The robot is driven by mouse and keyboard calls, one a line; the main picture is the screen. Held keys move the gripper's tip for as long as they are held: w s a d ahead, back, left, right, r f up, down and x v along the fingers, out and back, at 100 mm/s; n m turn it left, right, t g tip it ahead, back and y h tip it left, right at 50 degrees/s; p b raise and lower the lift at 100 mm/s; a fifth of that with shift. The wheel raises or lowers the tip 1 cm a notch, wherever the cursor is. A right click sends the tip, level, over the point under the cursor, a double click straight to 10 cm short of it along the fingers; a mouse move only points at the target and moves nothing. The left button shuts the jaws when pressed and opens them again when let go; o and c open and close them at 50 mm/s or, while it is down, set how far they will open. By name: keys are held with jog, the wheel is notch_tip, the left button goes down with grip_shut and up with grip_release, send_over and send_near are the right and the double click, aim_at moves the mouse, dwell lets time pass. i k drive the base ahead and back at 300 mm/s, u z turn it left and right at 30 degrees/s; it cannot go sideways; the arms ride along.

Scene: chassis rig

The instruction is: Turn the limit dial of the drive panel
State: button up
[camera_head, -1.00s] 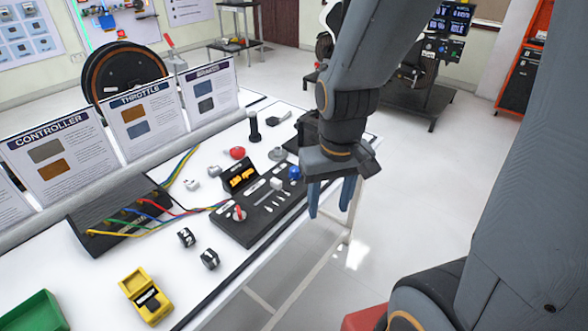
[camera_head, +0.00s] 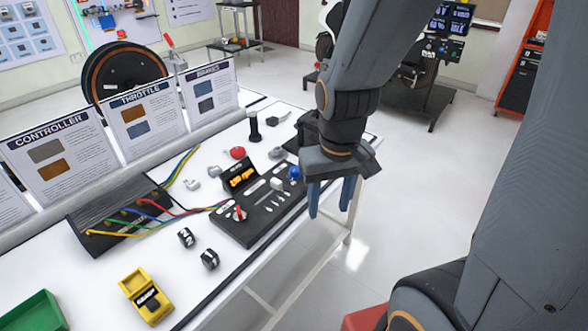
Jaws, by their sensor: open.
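The black drive panel (camera_head: 238,234) lies flat on the white table, with coloured wires running to its left side. A red-and-white knob (camera_head: 240,214) sits near its front left corner. A white block (camera_head: 276,184) and a blue knob (camera_head: 294,173) are further right on it. The labels are too small to read, so I cannot tell which control is the limit dial. My gripper (camera_head: 331,204) is open and empty, with blue fingers pointing down. In the picture it is right of the panel, past the table's front edge, touching nothing. My gripper body hides part of the table behind.
A black controller box (camera_head: 88,222) with wires stands left of the panel. Signboards (camera_head: 150,115) line the table's back.

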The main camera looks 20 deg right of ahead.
aim_at(294, 174)
jog(key=u, duration=0.25)
jog(key=k, duration=0.55)
jog(key=u, duration=0.5)
jog(key=k, duration=0.7)
jog(key=z, duration=0.45)
jog(key=i, duration=0.5)
jog(key=z, duration=0.55)
jog(key=i, duration=1.2)
jog(key=u, duration=0.7)
